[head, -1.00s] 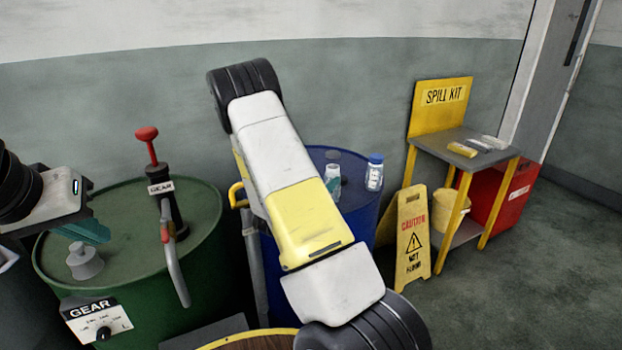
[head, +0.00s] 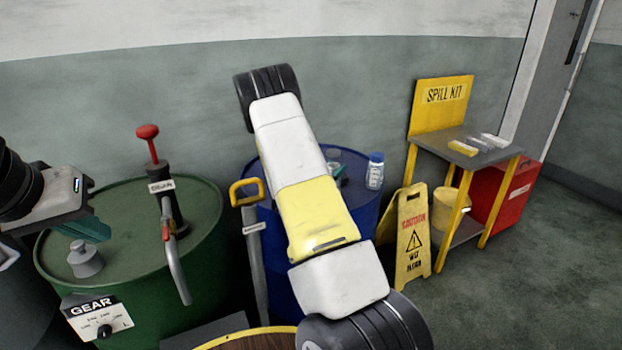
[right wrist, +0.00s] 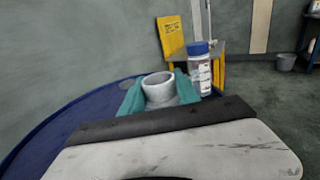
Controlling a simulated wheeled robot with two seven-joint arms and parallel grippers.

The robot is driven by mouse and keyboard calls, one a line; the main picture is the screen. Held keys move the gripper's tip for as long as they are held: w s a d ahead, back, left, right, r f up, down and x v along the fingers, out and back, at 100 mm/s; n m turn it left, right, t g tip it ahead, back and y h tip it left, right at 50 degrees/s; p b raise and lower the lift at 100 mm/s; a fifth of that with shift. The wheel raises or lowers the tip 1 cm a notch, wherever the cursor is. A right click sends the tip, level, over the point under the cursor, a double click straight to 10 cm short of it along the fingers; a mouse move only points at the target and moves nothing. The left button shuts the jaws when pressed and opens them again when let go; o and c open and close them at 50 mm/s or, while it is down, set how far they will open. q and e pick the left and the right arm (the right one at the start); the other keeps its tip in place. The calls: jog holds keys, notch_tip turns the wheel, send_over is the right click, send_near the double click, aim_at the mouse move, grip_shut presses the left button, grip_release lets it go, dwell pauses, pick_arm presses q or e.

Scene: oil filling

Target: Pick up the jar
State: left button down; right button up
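The jar (head: 375,171), a clear bottle with a blue cap and a white label, stands upright on the blue drum (head: 357,220). It also shows in the right wrist view (right wrist: 200,72), beyond my right gripper. My right gripper (right wrist: 160,98) has its teal fingers apart, on either side of a hollow grey neck (right wrist: 158,87) on the drum top; I cannot tell whether they touch it. In the head view my right forearm mostly hides this gripper (head: 338,174). My left gripper (head: 92,230) hangs over the green drum (head: 130,205); the gap between its fingers is hidden.
A red-handled pump (head: 165,190) and a grey cap (head: 85,259) stand on the green drum. A yellow-handled pump (head: 250,195) is left of the blue drum. A yellow caution sign (head: 412,240) and a spill kit stand (head: 470,145) are on the right.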

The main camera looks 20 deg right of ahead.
grip_shut()
